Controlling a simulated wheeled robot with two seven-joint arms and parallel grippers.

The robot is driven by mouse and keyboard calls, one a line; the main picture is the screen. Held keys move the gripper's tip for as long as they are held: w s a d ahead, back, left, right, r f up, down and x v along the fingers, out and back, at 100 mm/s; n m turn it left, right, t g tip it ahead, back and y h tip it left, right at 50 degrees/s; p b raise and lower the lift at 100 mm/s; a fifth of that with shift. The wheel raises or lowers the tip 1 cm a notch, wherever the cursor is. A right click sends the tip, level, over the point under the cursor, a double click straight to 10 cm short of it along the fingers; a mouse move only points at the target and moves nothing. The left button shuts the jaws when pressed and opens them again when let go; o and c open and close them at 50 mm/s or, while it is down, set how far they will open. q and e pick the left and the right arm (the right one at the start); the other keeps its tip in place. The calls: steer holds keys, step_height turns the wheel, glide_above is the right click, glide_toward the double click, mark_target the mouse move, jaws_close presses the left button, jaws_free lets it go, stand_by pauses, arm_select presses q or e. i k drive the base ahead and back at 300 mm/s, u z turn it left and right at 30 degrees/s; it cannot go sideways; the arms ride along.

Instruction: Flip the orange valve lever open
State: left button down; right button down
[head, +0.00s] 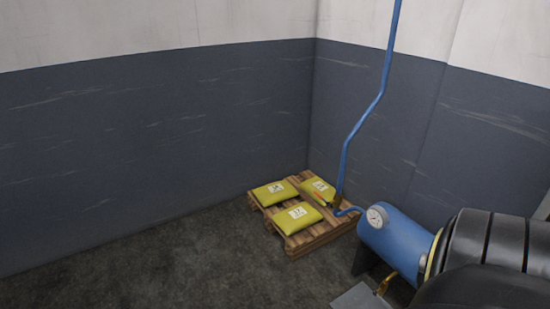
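A small orange lever (322,199) shows at the lower part of a blue pipe (346,155), beside a small brass-coloured valve body (337,203). The lever slants away to the left of the pipe, in front of the yellow bags. It is too small to tell whether the valve is open or shut. Below the valve, the pipe bends towards a blue tank (400,243) with a round white gauge (377,216). Neither of my grippers shows in the head view.
A wooden pallet (318,240) with several yellow bags (297,218) stands in the corner. Large black rounded parts (490,245) cover the lower right, beside the tank. A small brass fitting (384,286) sits below the tank. The floor (150,265) on the left is clear.

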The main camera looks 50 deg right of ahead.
mark_target(328, 204)
steer(key=z, duration=0.2)
steer(key=i, duration=2.05)
steer(key=z, duration=1.8)
steer(key=i, duration=1.05)
steer(key=z, duration=0.9)
